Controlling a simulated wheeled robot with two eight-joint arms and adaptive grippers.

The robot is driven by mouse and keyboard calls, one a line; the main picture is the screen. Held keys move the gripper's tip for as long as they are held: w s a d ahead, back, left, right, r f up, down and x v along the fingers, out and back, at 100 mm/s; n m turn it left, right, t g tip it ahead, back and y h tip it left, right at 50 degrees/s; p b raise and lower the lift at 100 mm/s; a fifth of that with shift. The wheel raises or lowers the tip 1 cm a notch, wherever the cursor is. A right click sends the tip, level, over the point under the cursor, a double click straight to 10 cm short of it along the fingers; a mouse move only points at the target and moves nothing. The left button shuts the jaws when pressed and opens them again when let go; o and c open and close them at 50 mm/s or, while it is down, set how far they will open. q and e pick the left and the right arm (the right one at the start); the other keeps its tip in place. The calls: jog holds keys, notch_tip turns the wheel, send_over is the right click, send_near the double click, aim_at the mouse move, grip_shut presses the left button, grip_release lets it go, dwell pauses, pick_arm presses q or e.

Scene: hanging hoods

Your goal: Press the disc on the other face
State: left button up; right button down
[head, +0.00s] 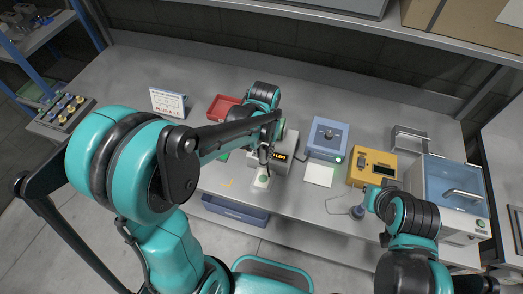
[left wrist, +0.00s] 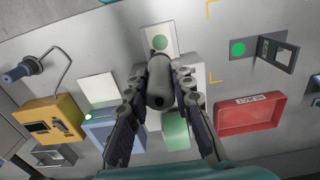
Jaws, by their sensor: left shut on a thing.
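My left gripper (head: 265,152) is shut on a dark grey cylinder (left wrist: 159,80), which lies between both fingers in the left wrist view. Just past the cylinder's far end is a white plate with a green disc (left wrist: 159,42); in the head view this disc (head: 263,179) is just in front of the gripper. Whether cylinder and plate touch is not clear. A second green disc (left wrist: 238,48) lies to the right, beside a dark hinged piece (left wrist: 272,52). A grey box with a lit display (head: 281,156) stands beside the gripper. My right gripper (head: 372,196) is small and its jaws are unclear.
A red tray (head: 222,106) and a sign (head: 168,102) stand at left. A dark-handled tool with a cord (head: 358,211) stands near the right arm.

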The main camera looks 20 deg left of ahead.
aim_at(263, 161)
pick_arm(q)
jog(key=shift+s+f+b, duration=0.1)
jog(key=shift+f+b, duration=0.3)
jog(key=shift+f, duration=0.1)
notch_tip(263, 161, down, 11)
jog(key=b, duration=0.8)
jog(key=shift+f+b, duration=0.2)
jog(key=shift+b, duration=0.1)
jog(key=shift+f, duration=0.2)
dwell(0.5)
dwell(0.6)
jog(key=shift+r+p, duration=2.45)
jog(key=shift+r, duration=1.05)
